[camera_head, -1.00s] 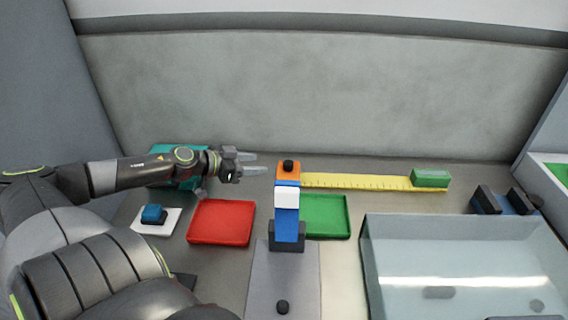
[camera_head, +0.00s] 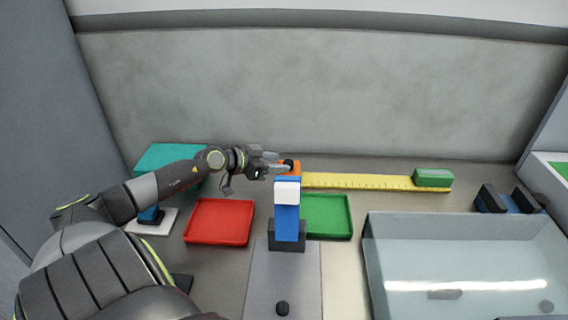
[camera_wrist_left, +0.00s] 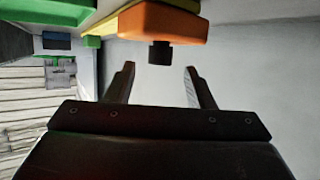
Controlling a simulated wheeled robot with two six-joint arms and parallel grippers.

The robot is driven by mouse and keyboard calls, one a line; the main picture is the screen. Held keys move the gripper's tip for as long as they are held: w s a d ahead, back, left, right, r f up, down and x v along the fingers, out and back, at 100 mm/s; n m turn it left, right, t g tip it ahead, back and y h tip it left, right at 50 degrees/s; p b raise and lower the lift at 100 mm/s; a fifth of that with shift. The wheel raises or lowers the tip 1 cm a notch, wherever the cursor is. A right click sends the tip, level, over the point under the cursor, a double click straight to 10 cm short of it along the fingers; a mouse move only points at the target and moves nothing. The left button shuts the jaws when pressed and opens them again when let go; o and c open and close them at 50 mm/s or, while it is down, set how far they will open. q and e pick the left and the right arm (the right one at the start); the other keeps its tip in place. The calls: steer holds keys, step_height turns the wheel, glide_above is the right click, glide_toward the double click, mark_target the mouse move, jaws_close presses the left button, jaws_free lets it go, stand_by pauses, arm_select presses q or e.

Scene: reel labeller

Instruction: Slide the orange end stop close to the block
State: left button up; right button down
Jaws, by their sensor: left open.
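The orange end stop (camera_head: 294,167) sits at the left end of the yellow ruler (camera_head: 370,181), with a black knob (camera_head: 288,163) on it. The green block (camera_head: 433,178) lies at the ruler's right end, well apart from the end stop. My left gripper (camera_head: 277,161) is open, with its fingertips at the knob in the head view. In the left wrist view, the orange end stop (camera_wrist_left: 165,25) and its knob (camera_wrist_left: 160,53) are just ahead of the open left gripper (camera_wrist_left: 158,70), the knob lined up between the fingers. Contact cannot be made out. My right gripper is out of view.
A blue and white upright device (camera_head: 287,215) stands directly in front of the end stop. A red tray (camera_head: 219,222) and a green tray (camera_head: 327,215) flank it. A clear bin (camera_head: 460,240) is at the right. A teal box (camera_head: 165,158) is behind my left arm.

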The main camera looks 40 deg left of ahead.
mark_target(285, 162)
arm_select(q)
steer(key=shift+x, duration=1.7)
steer(key=shift+c, duration=0.2)
jaws_close()
